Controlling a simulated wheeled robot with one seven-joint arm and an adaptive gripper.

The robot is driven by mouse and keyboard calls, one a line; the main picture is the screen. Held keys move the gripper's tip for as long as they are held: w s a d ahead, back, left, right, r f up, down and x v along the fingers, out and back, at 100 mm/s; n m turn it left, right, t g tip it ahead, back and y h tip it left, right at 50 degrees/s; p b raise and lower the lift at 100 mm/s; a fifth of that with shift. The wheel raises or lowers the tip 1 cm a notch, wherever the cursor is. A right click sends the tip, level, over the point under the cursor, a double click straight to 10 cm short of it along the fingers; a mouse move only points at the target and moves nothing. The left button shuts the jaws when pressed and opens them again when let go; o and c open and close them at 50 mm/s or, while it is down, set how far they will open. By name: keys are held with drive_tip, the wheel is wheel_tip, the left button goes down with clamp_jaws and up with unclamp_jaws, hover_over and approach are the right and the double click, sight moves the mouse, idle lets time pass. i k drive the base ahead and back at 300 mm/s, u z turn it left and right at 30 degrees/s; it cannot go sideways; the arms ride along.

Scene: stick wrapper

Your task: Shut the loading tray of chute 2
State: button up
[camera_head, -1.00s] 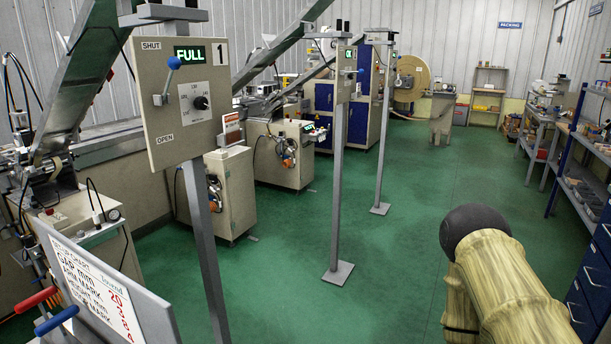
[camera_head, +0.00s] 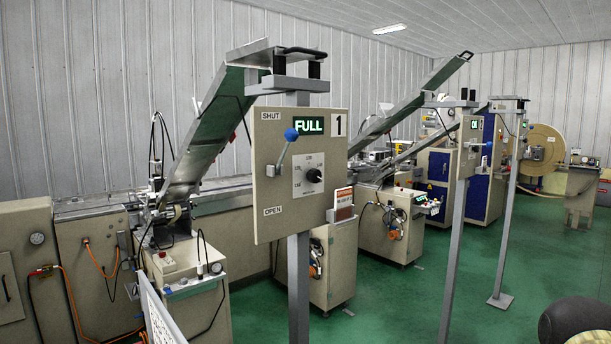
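The nearest post panel (camera_head: 300,205) bears the number 1, a green FULL display, SHUT at upper left and OPEN at lower left. Its lever has a blue knob (camera_head: 291,134) and tilts up. Behind it stands a second post panel (camera_head: 467,150) with a small green display; its number is too small to read. A third panel (camera_head: 522,150) stands farther right. A long sloped metal chute (camera_head: 215,125) rises behind panel 1, and another sloped chute (camera_head: 415,100) rises beyond it. Which chute is number 2 is not readable. My gripper is not in view.
Beige machines (camera_head: 190,280) line the left wall, with orange cables at far left. Panel 1's grey post (camera_head: 299,290) stands close in front. Green floor (camera_head: 410,310) is open to the right of it. A dark rounded part of my arm shows at the lower right corner.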

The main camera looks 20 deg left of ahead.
sight(449, 66)
drive_tip(key=z, duration=0.55)
drive_tip(key=k, duration=0.65)
drive_tip(key=z, duration=0.25)
drive_tip(key=i, duration=4.45)
drive_tip(key=z, duration=1.05)
drive_tip(key=i, duration=1.85)
drive_tip(key=z, duration=0.65)
